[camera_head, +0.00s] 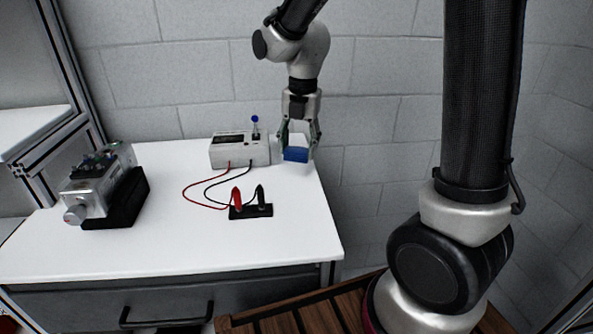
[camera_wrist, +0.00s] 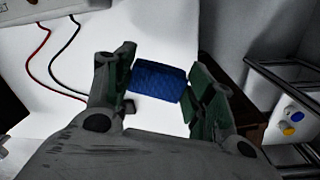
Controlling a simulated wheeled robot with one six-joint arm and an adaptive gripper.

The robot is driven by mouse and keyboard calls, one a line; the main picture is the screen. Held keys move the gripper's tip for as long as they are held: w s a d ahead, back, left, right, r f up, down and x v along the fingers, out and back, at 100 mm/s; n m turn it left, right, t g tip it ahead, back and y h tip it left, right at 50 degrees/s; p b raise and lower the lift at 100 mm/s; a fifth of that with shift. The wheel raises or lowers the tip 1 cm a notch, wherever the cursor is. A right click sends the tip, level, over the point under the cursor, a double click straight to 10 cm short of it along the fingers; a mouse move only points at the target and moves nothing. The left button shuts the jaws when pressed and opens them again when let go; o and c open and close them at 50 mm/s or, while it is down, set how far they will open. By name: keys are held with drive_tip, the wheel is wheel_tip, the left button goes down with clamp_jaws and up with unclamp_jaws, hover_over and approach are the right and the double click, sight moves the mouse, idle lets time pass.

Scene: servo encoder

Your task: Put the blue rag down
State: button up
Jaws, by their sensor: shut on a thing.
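The blue rag (camera_head: 295,155) shows as a small folded blue block between the fingers of my gripper (camera_head: 298,150) in the head view. My gripper points down at the back right corner of the white table (camera_head: 270,236). In the wrist view the quilted blue rag (camera_wrist: 157,81) lies between the fingertips of my gripper (camera_wrist: 160,88), with the white tabletop behind it. My gripper is shut on the rag. I cannot tell whether the rag touches the tabletop.
A white meter box (camera_head: 238,151) stands just left of my gripper. Red and black leads run from it to a black holder (camera_head: 250,211) with two probes. A metal servo unit on a black base (camera_head: 118,204) stands at the left. The table's front middle is clear.

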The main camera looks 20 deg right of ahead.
sight(298, 181)
wheel_tip(298, 181, down, 7)
drive_tip(key=shift+f, duration=0.15)
idle(0.4)
drive_tip(key=o, duration=1.2)
drive_tip(key=shift+f, duration=0.1)
